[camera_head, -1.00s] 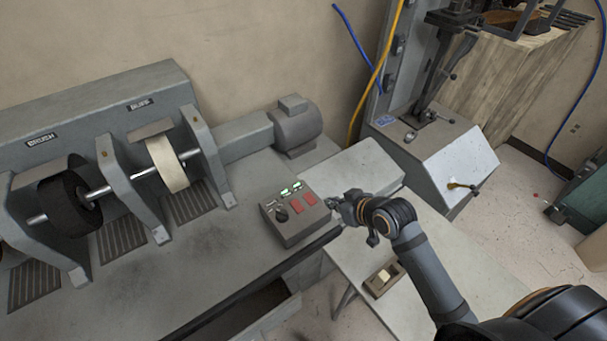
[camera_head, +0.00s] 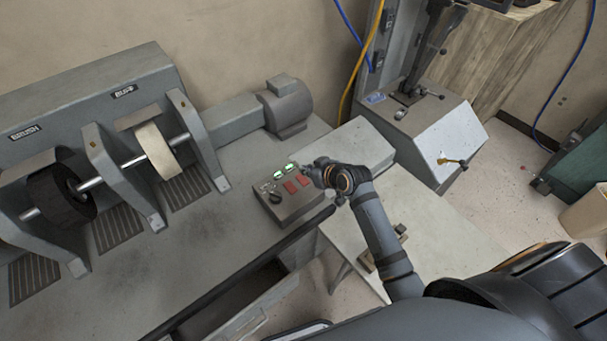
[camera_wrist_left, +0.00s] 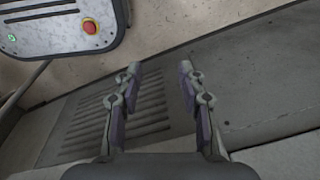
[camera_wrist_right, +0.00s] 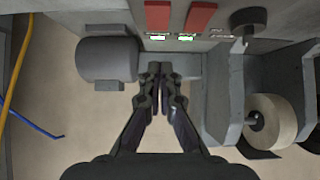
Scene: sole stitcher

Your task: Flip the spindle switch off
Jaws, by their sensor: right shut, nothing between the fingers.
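A grey control box (camera_head: 287,205) sits on the bench front. On its top are two red switches, one on the left (camera_head: 290,187) and one on the right (camera_head: 303,180), two lit green indicators (camera_head: 286,170) and a black knob (camera_head: 274,198). I cannot read which switch is the spindle's. My right gripper (camera_head: 310,172) is shut and empty, close to the box's right end. In the right wrist view its fingertips (camera_wrist_right: 161,78) point past the green lights; contact is not clear.
The brush wheel (camera_head: 62,195) and buff wheel (camera_head: 155,150) stand on a shaft left of the box. A motor (camera_head: 287,105) is behind. A red button panel (camera_wrist_left: 65,25) shows in the left wrist view.

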